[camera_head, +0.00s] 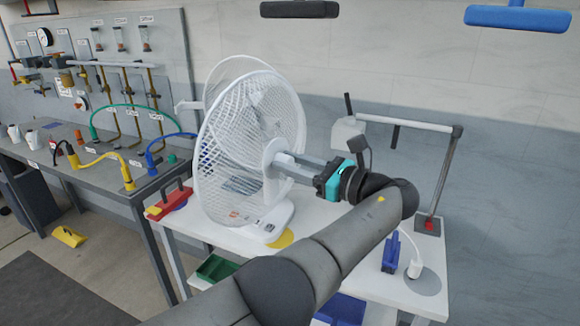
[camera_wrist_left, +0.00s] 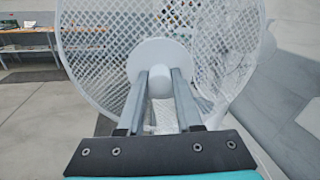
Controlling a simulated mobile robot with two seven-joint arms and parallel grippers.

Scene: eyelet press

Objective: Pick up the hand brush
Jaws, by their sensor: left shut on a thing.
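I cannot pick out a hand brush with certainty in either view. A white fan (camera_head: 250,150) stands on the white table, its round wire grille facing left. My left gripper (camera_head: 277,163) is shut on the white knob at the middle of the fan. In the left wrist view, the two fingers (camera_wrist_left: 160,85) press on both sides of this knob, with the fan's grille (camera_wrist_left: 100,65) spread out behind. My right gripper is not in view.
The white table (camera_head: 335,228) carries a red tool (camera_head: 170,203) at left, an upright blue item (camera_head: 391,253) and a jointed arm stand (camera_head: 445,175) at right. A grey bench (camera_head: 100,180) with hoses is at left. A green bin (camera_head: 214,268) sits below.

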